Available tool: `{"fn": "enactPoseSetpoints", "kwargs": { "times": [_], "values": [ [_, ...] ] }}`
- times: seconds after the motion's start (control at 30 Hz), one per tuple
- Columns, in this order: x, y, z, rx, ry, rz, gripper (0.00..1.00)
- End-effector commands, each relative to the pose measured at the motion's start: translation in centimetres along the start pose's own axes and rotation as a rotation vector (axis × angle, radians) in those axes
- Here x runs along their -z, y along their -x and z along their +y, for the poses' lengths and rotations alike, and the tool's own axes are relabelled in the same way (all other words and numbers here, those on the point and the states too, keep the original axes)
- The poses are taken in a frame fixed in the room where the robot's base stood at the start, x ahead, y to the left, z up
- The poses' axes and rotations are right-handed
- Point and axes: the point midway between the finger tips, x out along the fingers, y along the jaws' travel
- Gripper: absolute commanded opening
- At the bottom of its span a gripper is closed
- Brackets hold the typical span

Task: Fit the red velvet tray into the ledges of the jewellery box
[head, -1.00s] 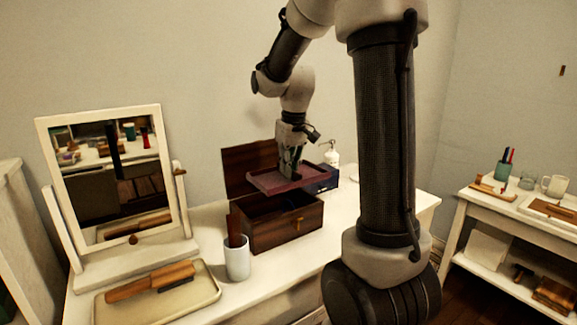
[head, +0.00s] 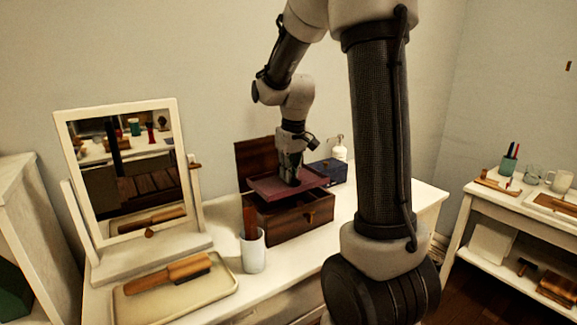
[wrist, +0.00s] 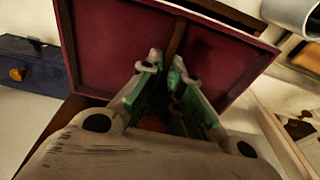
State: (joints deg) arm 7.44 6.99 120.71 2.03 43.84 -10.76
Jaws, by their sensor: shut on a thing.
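The red velvet tray (head: 268,190) is held by my gripper (head: 289,182) just above the open wooden jewellery box (head: 300,218). In the wrist view, the gripper (wrist: 172,85) has its green-padded fingers shut on a thin wooden divider or handle across the middle of the tray (wrist: 110,50). The tray looks close to level and slightly turned relative to the box. A dark gap shows between the tray and the box's front wall. The ledges inside the box are hidden under the tray. The box's lid (head: 256,160) stands open behind.
A dark blue box (head: 328,172) stands right behind the jewellery box, near a white pump bottle (head: 339,149). A white cup (head: 253,250) with a wooden comb stands close at front left. A mirror (head: 125,170) and a tray with a brush (head: 180,290) are at left.

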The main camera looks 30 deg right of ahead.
Motion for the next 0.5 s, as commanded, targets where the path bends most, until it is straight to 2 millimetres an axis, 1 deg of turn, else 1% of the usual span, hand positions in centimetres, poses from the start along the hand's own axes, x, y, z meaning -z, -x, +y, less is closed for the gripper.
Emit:
{"fn": "enactPoseSetpoints", "kwargs": {
  "times": [0.03,0.2,0.33,0.5],
  "values": [
    [-0.1,-0.5,0.0,0.000,0.000,-0.002,0.00],
    [-0.3,-1.8,0.0,0.000,0.000,0.000,0.00],
    [-0.4,-2.4,0.0,0.000,0.000,-0.001,0.00],
    [-0.4,-2.6,0.0,0.000,0.000,0.001,0.00]
  ]
}}
